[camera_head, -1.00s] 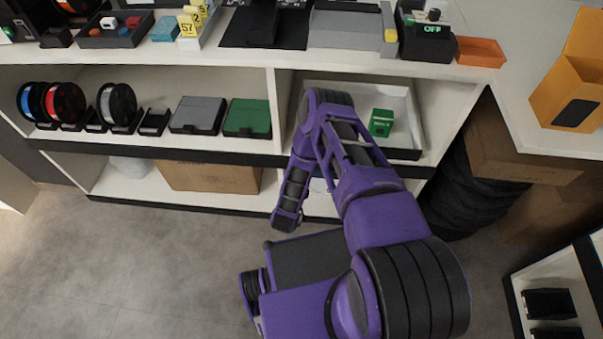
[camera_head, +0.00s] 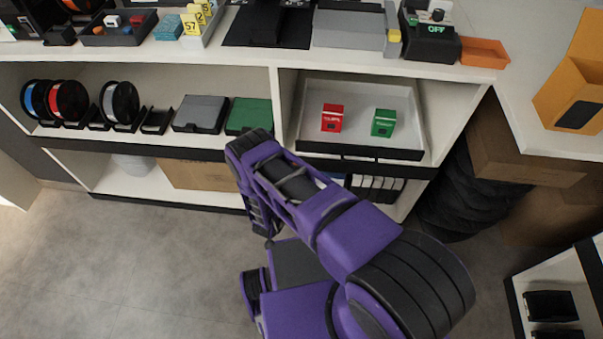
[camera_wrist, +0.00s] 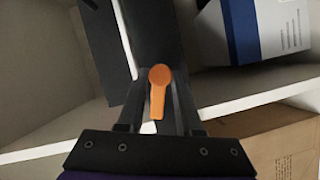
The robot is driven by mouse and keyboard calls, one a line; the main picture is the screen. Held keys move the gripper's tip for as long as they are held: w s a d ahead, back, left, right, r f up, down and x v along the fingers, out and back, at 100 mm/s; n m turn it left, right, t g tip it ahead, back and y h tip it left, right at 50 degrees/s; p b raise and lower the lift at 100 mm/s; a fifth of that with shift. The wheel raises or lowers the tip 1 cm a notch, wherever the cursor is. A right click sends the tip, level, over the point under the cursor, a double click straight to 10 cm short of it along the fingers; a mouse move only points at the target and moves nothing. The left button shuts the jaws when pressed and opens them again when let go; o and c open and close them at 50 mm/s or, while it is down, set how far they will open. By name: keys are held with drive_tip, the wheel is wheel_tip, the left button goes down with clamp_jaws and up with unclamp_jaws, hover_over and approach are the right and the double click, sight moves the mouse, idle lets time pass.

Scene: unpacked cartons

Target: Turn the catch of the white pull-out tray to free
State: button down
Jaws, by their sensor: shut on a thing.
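The white pull-out tray (camera_head: 357,105) sits in the right bay of the shelf unit, with a dark front edge. A red box (camera_head: 332,118) and a green box (camera_head: 383,123) stand in it. The wrist view shows an orange catch (camera_wrist: 160,77), a round head with a short lever toward my gripper, before a dark panel. My gripper (camera_wrist: 160,108) is shut on the catch's lever, with a dark finger on each side. In the head view my purple arm hides the gripper and the catch.
The left bay holds several spools, a grey case (camera_head: 200,114) and a green case (camera_head: 248,115). A cardboard box (camera_head: 205,176) is below. A blue-and-white box (camera_wrist: 255,30) stands beside the gripper in the wrist view. The floor at left is clear.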

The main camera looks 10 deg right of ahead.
drive_tip(key=shift+f+n+t+h, duration=0.1)
drive_tip(key=shift+n+t+h, duration=0.4)
drive_tip(key=shift+n, duration=1)
drive_tip(key=c, duration=0.6)
unclamp_jaws()
